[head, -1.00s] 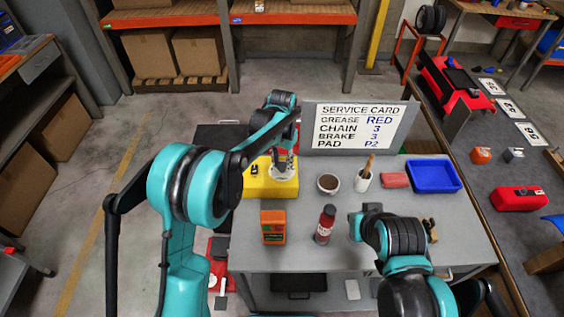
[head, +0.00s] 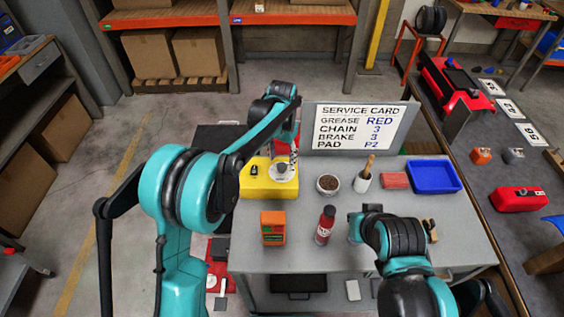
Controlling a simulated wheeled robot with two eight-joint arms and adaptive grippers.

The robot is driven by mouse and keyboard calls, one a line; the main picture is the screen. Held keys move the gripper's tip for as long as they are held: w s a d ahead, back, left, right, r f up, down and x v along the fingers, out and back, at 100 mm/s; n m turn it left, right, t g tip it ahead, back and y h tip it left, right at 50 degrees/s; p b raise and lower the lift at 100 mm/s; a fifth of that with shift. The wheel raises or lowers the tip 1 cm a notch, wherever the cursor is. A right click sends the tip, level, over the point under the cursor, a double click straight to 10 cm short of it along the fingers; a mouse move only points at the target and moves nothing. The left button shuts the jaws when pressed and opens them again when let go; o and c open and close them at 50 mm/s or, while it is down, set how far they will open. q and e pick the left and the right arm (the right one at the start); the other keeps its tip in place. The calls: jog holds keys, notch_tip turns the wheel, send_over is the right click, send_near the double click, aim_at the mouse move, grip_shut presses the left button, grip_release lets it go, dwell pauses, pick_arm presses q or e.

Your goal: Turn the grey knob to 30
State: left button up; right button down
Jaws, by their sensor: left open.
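A yellow box (head: 254,187) stands at the back left of the grey table. On its top is a round pale grey dial (head: 282,174), which I take to be the grey knob, and a small black part sits beside it on the left. My left gripper (head: 293,156) points down just above the dial, a little to its right, open and with nothing seen in it. Its fingertips are small here, and I cannot tell if they touch the dial. Any scale numbers are too small to read. My right arm is folded at the table's front right, and its gripper's jaws cannot be made out.
A service card (head: 358,128) stands behind. The grey table (head: 280,259) also holds an orange box (head: 273,228), a red bottle (head: 325,225), a bowl (head: 328,184), a white cup (head: 362,181), a red block (head: 394,180) and a blue tray (head: 460,189).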

aim_at(282, 166)
pick_arm(q)
notch_tip(282, 166, up, 9)
dwell(0.4)
jog(key=shift+s+a, duration=0.1)
jog(key=s+a+r+n+t+b, duration=0.2)
jog(key=s+a+r+n+t, duration=0.1)
jog(key=s+a, duration=0.75)
jog(key=s+a+f+n+t+b, duration=0.1)
jog(key=s+a+f+t, duration=0.1)
jog(key=s, duration=0.6)
jog(key=s+a+f+n+t+b, duration=0.1)
jog(key=s+a+f+n+t, duration=0.1)
jog(key=s+a+f, duration=0.3)
jog(key=s+f, duration=0.1)
jog(key=s, duration=0.1)
jog(key=shift+s+f, duration=0.2)
jog(key=shift+s, duration=0.2)
